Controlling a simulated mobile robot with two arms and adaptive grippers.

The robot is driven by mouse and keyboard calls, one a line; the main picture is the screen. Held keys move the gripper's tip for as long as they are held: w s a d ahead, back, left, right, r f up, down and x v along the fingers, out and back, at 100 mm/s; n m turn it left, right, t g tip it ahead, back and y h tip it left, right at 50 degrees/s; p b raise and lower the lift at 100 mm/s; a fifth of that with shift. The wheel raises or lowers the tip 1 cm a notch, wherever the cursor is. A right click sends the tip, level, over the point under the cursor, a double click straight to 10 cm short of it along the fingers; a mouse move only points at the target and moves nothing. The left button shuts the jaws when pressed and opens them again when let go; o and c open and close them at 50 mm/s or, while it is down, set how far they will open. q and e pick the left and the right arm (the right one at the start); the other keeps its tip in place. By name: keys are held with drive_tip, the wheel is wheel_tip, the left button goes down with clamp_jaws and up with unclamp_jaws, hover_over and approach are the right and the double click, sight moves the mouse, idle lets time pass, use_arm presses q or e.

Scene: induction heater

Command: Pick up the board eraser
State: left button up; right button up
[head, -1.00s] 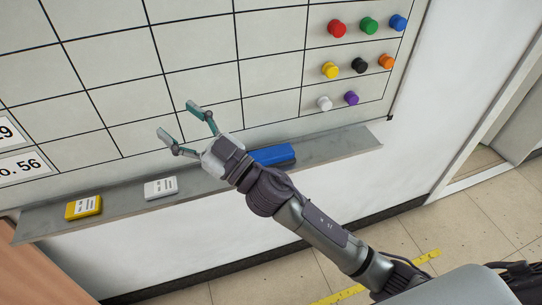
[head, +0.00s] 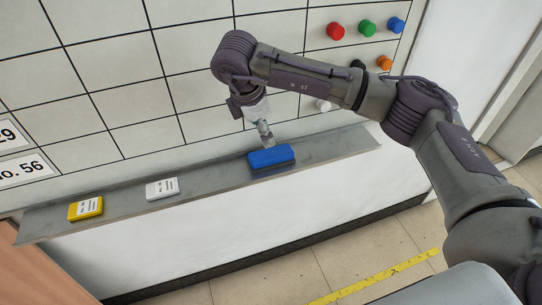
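The board eraser appears to be the blue block (head: 271,158) lying on the grey ledge (head: 215,179) below the board. My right gripper (head: 267,141) comes in from the right and points down just above and behind the blue block. Its fingers are seen edge-on, so I cannot tell how far apart they are or whether they touch the block. My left gripper is not in view.
A yellow labelled block (head: 86,208) and a white labelled block (head: 162,188) lie on the ledge to the left. Coloured magnets, such as a red one (head: 335,31), sit on the gridded board (head: 110,85) at upper right.

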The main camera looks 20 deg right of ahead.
drive_tip(key=p, duration=0.2)
hover_over(270, 153)
drive_tip(key=s+a, duration=0.1)
drive_tip(key=f, duration=0.6)
drive_tip(key=shift+s+a+f, duration=0.15)
drive_tip(key=shift+s+f, duration=0.05)
drive_tip(key=shift+f, duration=0.1)
drive_tip(key=shift+w+f+p, duration=0.15)
drive_tip(key=shift+f+p, duration=0.2)
drive_tip(key=shift+f, duration=0.15)
drive_tip(key=p+x, duration=0.1)
drive_tip(key=x, duration=0.2)
drive_tip(key=shift+w+d+f+p, duration=0.15)
drive_tip(key=shift+d+f+p, duration=0.15)
drive_tip(key=shift+w+f, duration=0.1)
drive_tip(key=shift+f, duration=0.25)
drive_tip(key=shift+c, duration=0.3)
